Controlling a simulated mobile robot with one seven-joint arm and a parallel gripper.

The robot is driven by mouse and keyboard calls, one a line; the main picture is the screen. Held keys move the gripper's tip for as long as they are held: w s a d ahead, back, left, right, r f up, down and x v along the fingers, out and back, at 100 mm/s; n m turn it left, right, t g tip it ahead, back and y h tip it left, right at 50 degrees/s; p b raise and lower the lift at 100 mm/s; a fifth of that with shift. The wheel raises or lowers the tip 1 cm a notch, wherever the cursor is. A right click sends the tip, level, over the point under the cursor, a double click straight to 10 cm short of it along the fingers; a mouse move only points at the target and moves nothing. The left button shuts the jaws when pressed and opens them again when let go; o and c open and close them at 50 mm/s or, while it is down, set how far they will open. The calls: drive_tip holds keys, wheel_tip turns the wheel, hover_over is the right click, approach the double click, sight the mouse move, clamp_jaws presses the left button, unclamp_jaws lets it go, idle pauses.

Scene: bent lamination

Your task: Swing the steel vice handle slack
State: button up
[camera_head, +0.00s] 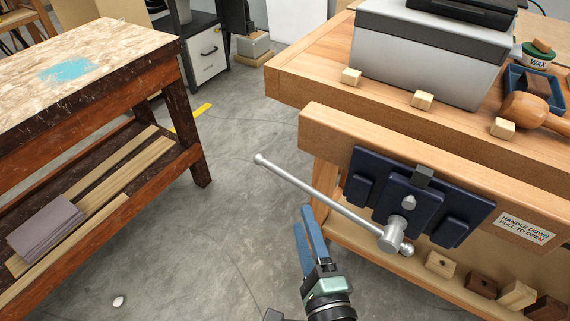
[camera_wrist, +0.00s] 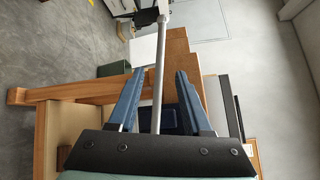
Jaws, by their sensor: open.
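The steel vice handle (camera_head: 322,196) is a long bar that slants from a ball end at the upper left down to the hub (camera_head: 393,234) at the lower right. The hub sits on the dark blue vice (camera_head: 408,196), on the front of the wooden bench. My gripper (camera_head: 303,217) is open, its blue fingers pointing up just below the bar's middle in the head view. In the wrist view the bar (camera_wrist: 161,60) runs lengthwise between the spread fingers of my gripper (camera_wrist: 159,74). Neither finger visibly touches it. How far the bar lies beyond the fingertips is unclear.
A label reading "HANDLE DOWN PULL TO OPEN" (camera_head: 525,228) is right of the vice. Wooden blocks (camera_head: 440,264) sit on the shelf below. A grey case (camera_head: 430,55) and a mallet (camera_head: 530,110) are on the bench top. Grey floor lies open between this bench and the left workbench (camera_head: 90,75).

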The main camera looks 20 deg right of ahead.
sight(291, 182)
drive_tip(key=w, duration=0.4)
drive_tip(key=w+d, duration=0.1)
drive_tip(key=w, duration=0.7)
drive_tip(key=shift+d+f+p, duration=0.15)
drive_tip(key=shift+d+p, duration=0.1)
drive_tip(key=shift+p, duration=0.1)
drive_tip(key=shift+s, duration=0.1)
clamp_jaws()
idle(0.7)
